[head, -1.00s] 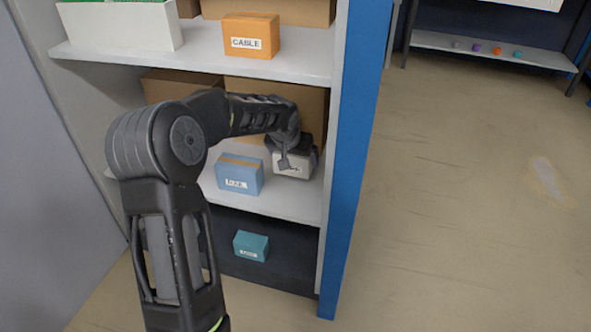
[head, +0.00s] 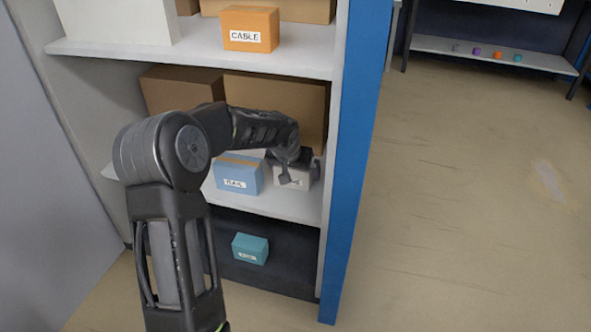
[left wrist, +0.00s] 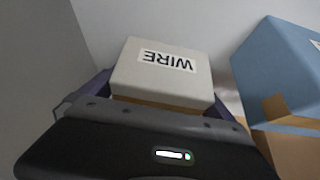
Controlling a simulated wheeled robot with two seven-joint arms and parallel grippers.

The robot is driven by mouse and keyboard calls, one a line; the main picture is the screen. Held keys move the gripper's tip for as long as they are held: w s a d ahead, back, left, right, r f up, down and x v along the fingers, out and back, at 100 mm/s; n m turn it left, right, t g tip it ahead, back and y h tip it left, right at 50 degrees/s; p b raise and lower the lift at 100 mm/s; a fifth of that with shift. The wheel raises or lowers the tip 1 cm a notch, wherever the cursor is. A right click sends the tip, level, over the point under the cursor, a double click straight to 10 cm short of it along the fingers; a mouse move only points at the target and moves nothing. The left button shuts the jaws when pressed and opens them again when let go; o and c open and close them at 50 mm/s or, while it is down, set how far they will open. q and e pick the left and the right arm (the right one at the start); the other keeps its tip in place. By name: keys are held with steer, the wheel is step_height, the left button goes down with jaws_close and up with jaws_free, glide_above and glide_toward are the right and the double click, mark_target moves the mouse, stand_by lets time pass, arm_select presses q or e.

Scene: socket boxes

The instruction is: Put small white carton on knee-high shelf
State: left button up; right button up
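The small white carton (head: 298,184) is on or just above the middle visible shelf (head: 262,204), near its right end. In the left wrist view the carton (left wrist: 165,85) shows a label reading WIRE and sits between the fingers. My left gripper (head: 293,171) is shut on it, with dark fingers along both of its sides. Whether the carton's underside touches the shelf is hidden. My right gripper is not in view.
A blue box (head: 239,176) stands just left of the carton. Large brown boxes (head: 277,103) stand behind it. A blue upright (head: 355,150) closes the right side. An orange CABLE box (head: 249,28) is on the shelf above, a teal box (head: 250,248) below.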

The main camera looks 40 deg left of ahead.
arm_select(q)
steer(key=shift+r, duration=0.5)
steer(key=p+v, duration=0.4)
steer(key=v, duration=0.7)
steer(key=shift+s, duration=0.3)
